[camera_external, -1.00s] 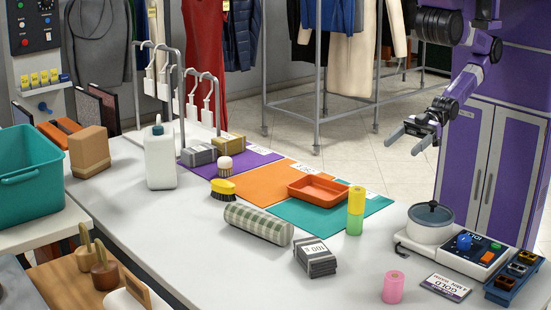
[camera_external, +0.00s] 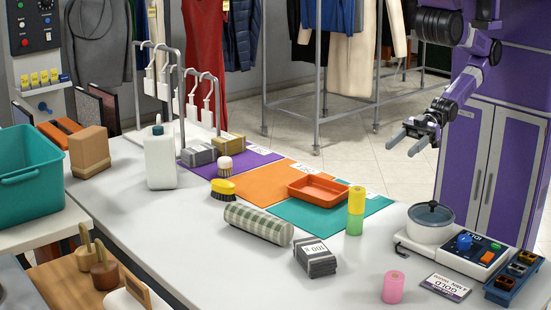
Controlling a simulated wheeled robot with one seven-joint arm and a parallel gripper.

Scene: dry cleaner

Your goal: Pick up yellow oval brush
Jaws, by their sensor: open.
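The yellow oval brush (camera_external: 223,187) lies on the white counter, by the left front edge of the orange and purple mats. It has a yellow back and dark bristles. A green checked roll (camera_external: 258,223) lies just in front of it. My gripper (camera_external: 402,141) is open and empty, up at the right above the far side of the counter. It is well apart from the brush, and its fingers point left.
A white bottle (camera_external: 160,157) stands left of the brush. A round brush (camera_external: 225,166) stands behind it. The counter's left front is clear.

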